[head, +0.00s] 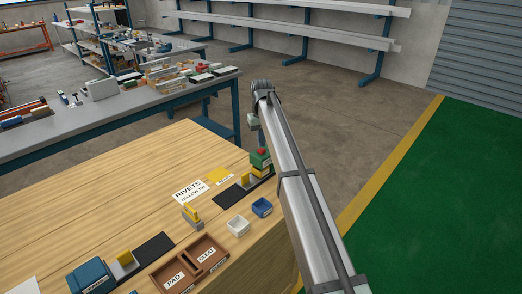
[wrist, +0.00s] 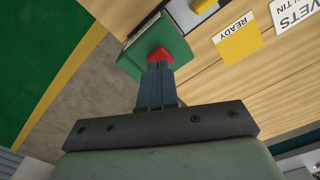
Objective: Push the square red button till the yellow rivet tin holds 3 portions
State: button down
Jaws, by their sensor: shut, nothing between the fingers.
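A green box (head: 260,159) with a red button (head: 262,152) on top stands near the far right end of the wooden table. In the wrist view the green box (wrist: 168,46) shows the red button (wrist: 160,55) right at the tips of my gripper (wrist: 158,66). My gripper is shut and empty, pointing at the button; fingers hide part of it, and I cannot tell whether they touch. A yellow piece on a grey base (head: 245,178) sits beside the box; it also shows at the top of the wrist view (wrist: 204,5). I cannot make out a yellow tin's contents.
A white RIVETS YELLOW TIN sign (head: 190,191) and a yellow READY card (head: 220,176) lie on the table. A white bin (head: 238,226), blue bin (head: 262,208), brown divided tray (head: 190,265) and blue box (head: 90,277) stand nearer. A dark mat (head: 154,247) lies left.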

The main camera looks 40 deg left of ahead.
jog(key=shift+f, duration=1.15)
dwell(0.5)
jog(key=shift+r, duration=2)
jog(key=shift+r, duration=0.1)
notch_tip(320, 180, up, 5)
jog(key=shift+f, duration=3.45)
